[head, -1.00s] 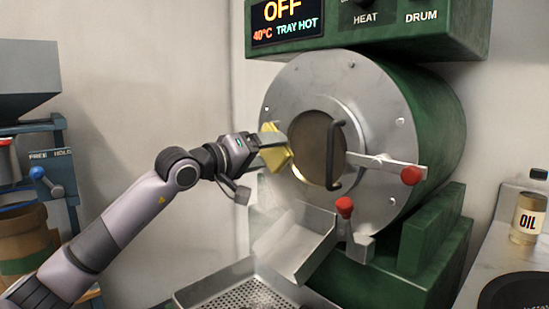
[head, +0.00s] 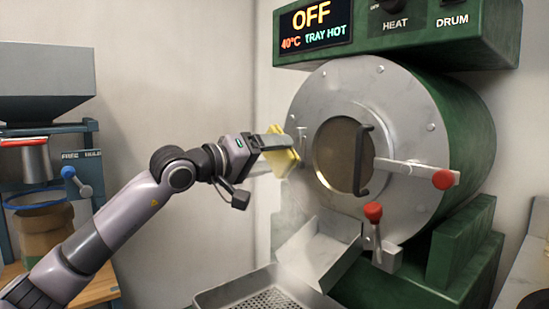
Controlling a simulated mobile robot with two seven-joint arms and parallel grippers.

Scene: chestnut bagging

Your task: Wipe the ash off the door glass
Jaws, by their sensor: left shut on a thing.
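The round door glass (head: 338,155) sits in the grey metal front (head: 318,100) of the green roaster drum. It looks brownish and dull; I cannot tell how the ash lies on it. A dark vertical handle (head: 364,160) crosses its right part. My left gripper (head: 277,146) is shut on a yellow cloth (head: 284,163), left of the glass near the front's left edge. The cloth appears apart from the glass, though its depth is hard to tell. My right gripper is not in view.
A red-knobbed latch (head: 443,179) juts right of the glass, and a red-knobbed lever (head: 373,212) below. A metal chute (head: 318,250) leads toward a perforated tray (head: 215,297). The display (head: 313,26) reads OFF, 40°C, TRAY HOT. A hopper stand (head: 45,85) is at left.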

